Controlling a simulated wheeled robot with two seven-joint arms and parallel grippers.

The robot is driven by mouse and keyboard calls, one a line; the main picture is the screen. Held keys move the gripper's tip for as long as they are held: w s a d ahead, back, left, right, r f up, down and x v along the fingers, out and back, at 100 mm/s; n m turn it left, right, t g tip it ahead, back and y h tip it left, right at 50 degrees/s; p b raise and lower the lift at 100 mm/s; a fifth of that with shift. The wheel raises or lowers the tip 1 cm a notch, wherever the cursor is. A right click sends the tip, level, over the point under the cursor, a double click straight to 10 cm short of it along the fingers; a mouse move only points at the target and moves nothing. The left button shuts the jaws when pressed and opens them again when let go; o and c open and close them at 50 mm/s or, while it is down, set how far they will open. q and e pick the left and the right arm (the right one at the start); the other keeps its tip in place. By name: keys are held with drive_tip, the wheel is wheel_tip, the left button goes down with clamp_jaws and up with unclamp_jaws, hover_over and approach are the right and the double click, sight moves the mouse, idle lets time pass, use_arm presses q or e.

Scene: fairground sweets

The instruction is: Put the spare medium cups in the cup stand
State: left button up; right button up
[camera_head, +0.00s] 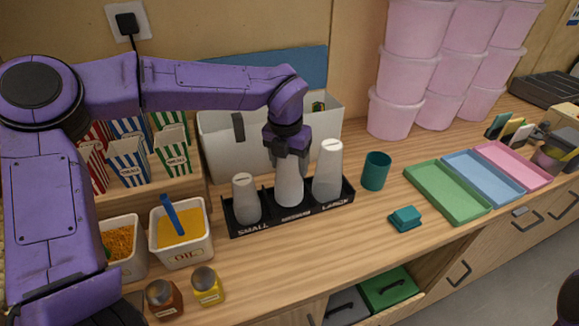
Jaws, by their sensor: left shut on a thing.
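The black cup stand (240,230) is on the wooden counter, with slots marked small, medium and large from left to right. White cups (246,200) stand upside down in the small slot, and a taller white stack (328,170) fills the large slot. My left gripper (291,160) points down over the middle slot, shut on white medium cups (289,188). These cups are upright in line with the medium slot. Their lower end is at the stand; whether they rest on its floor is hard to tell.
A white bin (220,160) stands close behind the stand. Green (450,190), blue and pink trays lie further right. The counter before the stand is clear.

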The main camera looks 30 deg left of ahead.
use_arm(q)
drive_tip(key=f, duration=0.3)
drive_tip(key=shift+a+f, duration=0.15)
drive_tip(key=shift+a, duration=0.05)
drive_tip(key=shift+d+f, duration=0.1)
drive_tip(key=o, duration=1.1)
drive_tip(key=shift+r, duration=0.4)
drive_tip(key=r, duration=0.3)
drive_tip(key=s+r+b, duration=0.1)
drive_tip(key=r, duration=0.7)
drive_tip(key=shift+s+r, duration=0.25)
drive_tip(key=shift+s, duration=0.15)
